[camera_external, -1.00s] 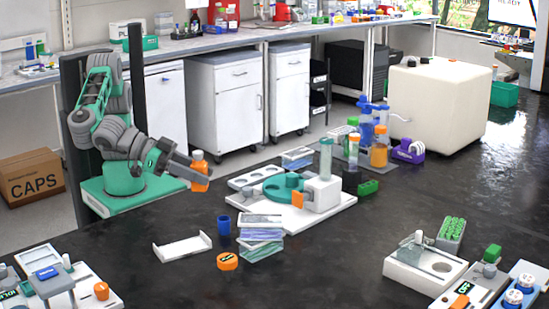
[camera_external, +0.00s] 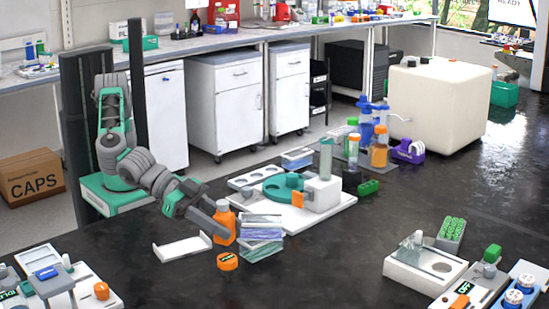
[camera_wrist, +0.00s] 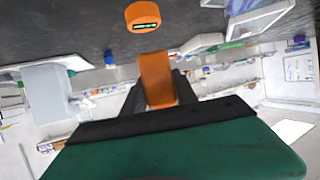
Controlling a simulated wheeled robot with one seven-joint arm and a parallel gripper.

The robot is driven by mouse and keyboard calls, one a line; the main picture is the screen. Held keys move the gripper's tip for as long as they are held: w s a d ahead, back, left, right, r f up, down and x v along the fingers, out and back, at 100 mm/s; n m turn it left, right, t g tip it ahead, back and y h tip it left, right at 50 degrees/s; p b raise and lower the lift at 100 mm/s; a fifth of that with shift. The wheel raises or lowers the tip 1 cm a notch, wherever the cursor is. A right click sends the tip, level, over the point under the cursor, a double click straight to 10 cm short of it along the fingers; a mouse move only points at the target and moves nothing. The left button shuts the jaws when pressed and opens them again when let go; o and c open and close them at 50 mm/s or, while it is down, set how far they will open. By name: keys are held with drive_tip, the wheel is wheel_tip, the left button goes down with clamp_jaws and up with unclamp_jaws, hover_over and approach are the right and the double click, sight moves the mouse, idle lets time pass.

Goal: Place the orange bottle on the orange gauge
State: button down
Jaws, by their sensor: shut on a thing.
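The orange bottle (camera_external: 224,229) has a white cap and is upright in the external view. My gripper (camera_external: 213,229) is shut on the bottle. In the wrist view the orange bottle (camera_wrist: 157,78) sits between the dark fingers of my gripper (camera_wrist: 160,92). The orange gauge (camera_external: 228,261) is a short round puck on the black table, just in front of the bottle in the external view. In the wrist view the orange gauge (camera_wrist: 143,17), with a lit green display, shows beyond the bottle and apart from it.
A stack of glass-like plates (camera_external: 262,238) stands close to the right of the bottle. A white tray (camera_external: 183,248) lies to the left of the gauge. A white device with a teal disc (camera_external: 285,188) is behind. The table in front of the gauge is clear.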

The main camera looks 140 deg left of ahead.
sight(226, 242)
drive_tip(key=shift+w+f, duration=0.3)
drive_tip(key=shift+f, duration=1.75)
drive_tip(key=c, duration=1)
unclamp_jaws()
drive_tip(key=shift+o, duration=0.2)
drive_tip(key=shift+r, duration=0.15)
drive_tip(key=v, duration=1.2)
drive_tip(key=shift+b, duration=0.3)
drive_tip(key=shift+d, duration=0.1)
